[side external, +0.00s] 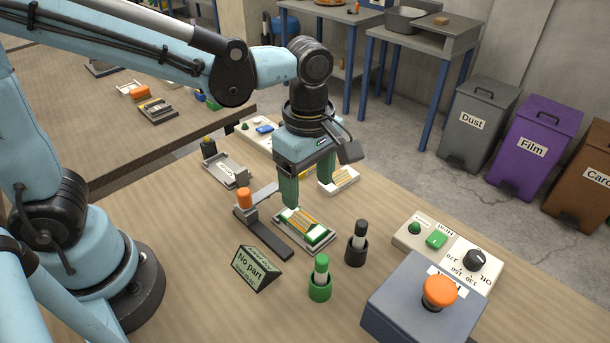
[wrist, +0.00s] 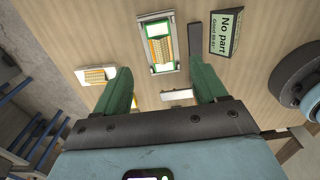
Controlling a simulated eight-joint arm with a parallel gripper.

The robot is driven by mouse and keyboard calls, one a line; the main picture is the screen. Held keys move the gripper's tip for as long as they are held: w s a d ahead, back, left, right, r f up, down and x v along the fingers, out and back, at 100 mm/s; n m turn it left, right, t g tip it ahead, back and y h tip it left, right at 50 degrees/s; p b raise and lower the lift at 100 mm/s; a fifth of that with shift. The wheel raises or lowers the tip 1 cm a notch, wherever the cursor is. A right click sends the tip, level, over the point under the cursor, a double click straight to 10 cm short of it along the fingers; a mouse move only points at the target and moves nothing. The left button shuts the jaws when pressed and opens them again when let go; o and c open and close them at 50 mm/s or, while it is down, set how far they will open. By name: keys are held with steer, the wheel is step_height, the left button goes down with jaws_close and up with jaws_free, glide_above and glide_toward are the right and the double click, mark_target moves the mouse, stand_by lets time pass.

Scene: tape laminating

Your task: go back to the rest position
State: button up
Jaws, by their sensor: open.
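My gripper (side external: 306,185) hangs above the table with its green fingers pointing down. In the wrist view my gripper (wrist: 163,85) shows its two green fingers spread wide apart, with nothing between them. A tray (side external: 330,241) with a green, white and orange strip-like part (side external: 303,227) lies in front of and below the fingers. The part also shows in the wrist view (wrist: 159,47), beyond the fingertips. A second white and yellow part (side external: 343,180) lies behind the gripper, and shows at the left in the wrist view (wrist: 96,75).
A press with an orange knob (side external: 244,197) stands left of the tray. A control panel (side external: 460,262) and an orange-button box (side external: 420,308) are at right.

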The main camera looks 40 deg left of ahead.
steer(key=shift+r, duration=1.3)
